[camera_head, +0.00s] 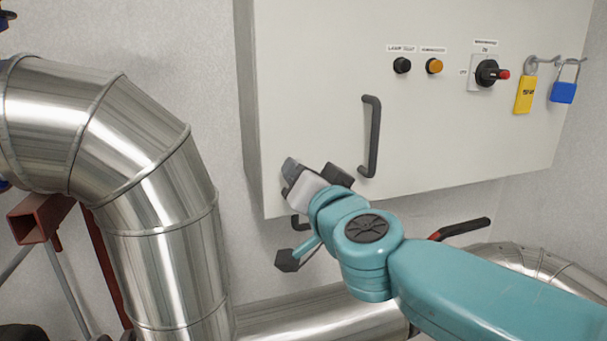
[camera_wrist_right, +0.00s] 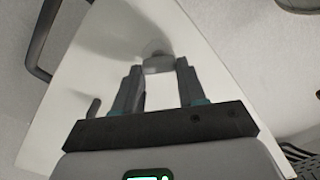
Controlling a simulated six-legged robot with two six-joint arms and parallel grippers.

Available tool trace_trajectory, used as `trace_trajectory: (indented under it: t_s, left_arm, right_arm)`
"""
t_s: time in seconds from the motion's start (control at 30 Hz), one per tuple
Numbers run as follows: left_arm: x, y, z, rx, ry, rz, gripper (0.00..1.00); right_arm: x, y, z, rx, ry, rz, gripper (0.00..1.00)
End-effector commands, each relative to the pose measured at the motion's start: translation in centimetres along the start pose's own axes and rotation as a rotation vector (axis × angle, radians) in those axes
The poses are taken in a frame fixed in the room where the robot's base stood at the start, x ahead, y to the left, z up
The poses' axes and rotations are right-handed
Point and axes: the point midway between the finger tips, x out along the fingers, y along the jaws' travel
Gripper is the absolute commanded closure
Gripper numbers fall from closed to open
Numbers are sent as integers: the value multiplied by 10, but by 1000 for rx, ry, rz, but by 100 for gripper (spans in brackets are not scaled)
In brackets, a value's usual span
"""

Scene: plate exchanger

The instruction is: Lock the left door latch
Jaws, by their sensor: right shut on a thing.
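A pale grey cabinet (camera_head: 330,60) fills the middle and right of the head view. My right gripper (camera_head: 316,178), its arm coming in from the right, is at the lower left corner of the cabinet front. In the right wrist view, my right gripper (camera_wrist_right: 158,70) has its fingertips on either side of a small grey latch (camera_wrist_right: 157,65) on the pale panel (camera_wrist_right: 85,75) and is shut on it. In the head view the gripper hides the latch. Whether the latch is locked cannot be told. My left gripper is in neither view.
A dark bar handle (camera_head: 371,138) stands out from the cabinet, right of and above my right gripper. Two push buttons, a rotary switch (camera_head: 488,73) and yellow and blue padlocks (camera_head: 563,92) are higher right. A large silver pipe (camera_head: 150,190) stands close on the left.

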Motion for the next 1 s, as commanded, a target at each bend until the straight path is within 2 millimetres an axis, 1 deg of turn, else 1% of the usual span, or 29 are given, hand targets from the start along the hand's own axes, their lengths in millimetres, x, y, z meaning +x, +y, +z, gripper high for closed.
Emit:
trace_trajectory:
  t_s: [0.6,0.8,1.0]
  left_arm:
    - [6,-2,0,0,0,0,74]
    - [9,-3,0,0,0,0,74]
    - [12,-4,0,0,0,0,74]
  right_arm:
    - [0,4,3,583,-3,0,90]
    - [0,4,4,748,-3,0,90]
    - [0,5,4,875,-4,0,90]
